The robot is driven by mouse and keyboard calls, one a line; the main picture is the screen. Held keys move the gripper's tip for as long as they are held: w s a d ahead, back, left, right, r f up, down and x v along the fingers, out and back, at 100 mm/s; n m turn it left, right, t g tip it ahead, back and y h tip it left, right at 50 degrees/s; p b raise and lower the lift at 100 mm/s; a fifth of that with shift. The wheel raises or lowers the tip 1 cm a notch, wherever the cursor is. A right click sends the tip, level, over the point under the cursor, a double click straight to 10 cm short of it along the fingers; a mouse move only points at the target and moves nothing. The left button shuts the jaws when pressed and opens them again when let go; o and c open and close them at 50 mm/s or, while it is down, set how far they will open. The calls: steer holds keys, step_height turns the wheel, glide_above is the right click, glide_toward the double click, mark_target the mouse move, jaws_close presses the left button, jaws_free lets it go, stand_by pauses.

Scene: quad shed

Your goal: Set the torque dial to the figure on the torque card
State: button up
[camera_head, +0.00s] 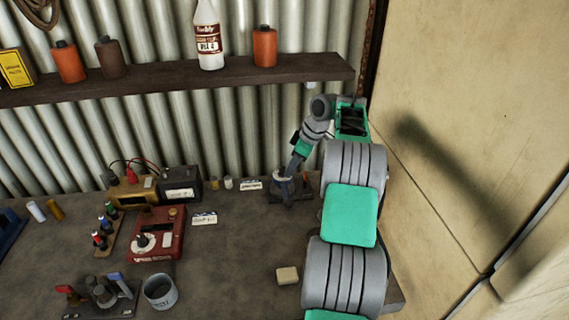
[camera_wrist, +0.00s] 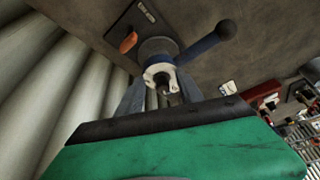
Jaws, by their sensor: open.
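My gripper (camera_head: 287,176) is open at the back of the bench, above a grey fixture on a dark base plate (camera_head: 276,197). In the wrist view the open fingers (camera_wrist: 162,96) straddle the near side of this fixture (camera_wrist: 155,47), which has a white-ringed round end with a dark centre, a blue-grey lever with a ball end, and an orange part beside it. I cannot tell whether they touch it. A red box (camera_head: 172,240) at left carries a black knob on a white dial (camera_head: 142,241). White cards stand near the box (camera_head: 205,218) and near the fixture (camera_head: 250,184); their writing is unreadable.
A brass-and-black meter unit (camera_head: 180,185) stands behind the red box. A grey cup (camera_head: 160,291), a clamp-like fixture (camera_head: 102,293) and a beige block (camera_head: 287,275) are in front. A shelf (camera_head: 200,78) with bottles hangs above. A beige panel (camera_head: 470,130) closes the right side.

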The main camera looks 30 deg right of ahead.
mark_target(283, 168)
steer(key=shift+w+a+f, duration=0.15)
steer(key=shift+w+a, duration=0.7)
steer(key=shift+w, duration=0.2)
steer(key=shift+w+f, duration=0.1)
steer(key=shift+f, duration=0.3)
jaws_close()
